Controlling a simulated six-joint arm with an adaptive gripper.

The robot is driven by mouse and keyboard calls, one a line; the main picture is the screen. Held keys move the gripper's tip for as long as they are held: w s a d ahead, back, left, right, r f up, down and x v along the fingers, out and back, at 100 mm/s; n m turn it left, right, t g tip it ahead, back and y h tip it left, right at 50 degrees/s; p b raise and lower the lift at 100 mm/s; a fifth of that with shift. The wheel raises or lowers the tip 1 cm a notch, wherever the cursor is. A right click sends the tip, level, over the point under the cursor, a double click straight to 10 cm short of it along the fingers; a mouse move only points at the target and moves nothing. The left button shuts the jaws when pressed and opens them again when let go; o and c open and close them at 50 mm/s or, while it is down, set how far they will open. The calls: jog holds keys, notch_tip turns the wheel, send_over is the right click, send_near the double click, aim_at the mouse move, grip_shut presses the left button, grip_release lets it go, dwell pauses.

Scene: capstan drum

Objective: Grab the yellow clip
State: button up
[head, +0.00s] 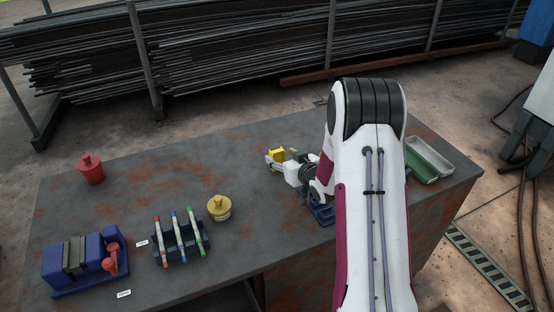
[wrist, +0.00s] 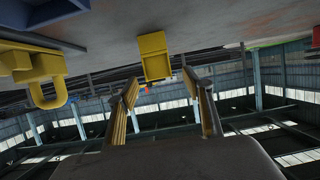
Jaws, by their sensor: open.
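A small yellow block-like piece, which looks like the yellow clip (head: 276,155), stands on the table just beyond my gripper (head: 276,163) in the head view. In the wrist view, a yellow clip-like piece (wrist: 154,56) hangs from the tabletop at the top of the picture, ahead of the gap between my fingertips (wrist: 162,82). My gripper is open, with nothing between its fingers. A second yellow piece with a hook-shaped loop (wrist: 50,85) shows at the left, by a blue part. The arm hides much of this area in the head view.
A blue base (head: 322,212) sits close by my arm. A green tray (head: 430,160) is at the right. A yellow pot (head: 219,208), a rack of coloured markers (head: 180,240), a blue holder (head: 85,262) and a red pot (head: 91,169) stand to the left. The table's back middle is clear.

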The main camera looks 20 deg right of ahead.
aim_at(278, 154)
jog(key=shift+x, duration=2.6)
jog(key=shift+d+f, duration=0.1)
jog(key=shift+f, duration=0.05)
jog(key=c, duration=1.1)
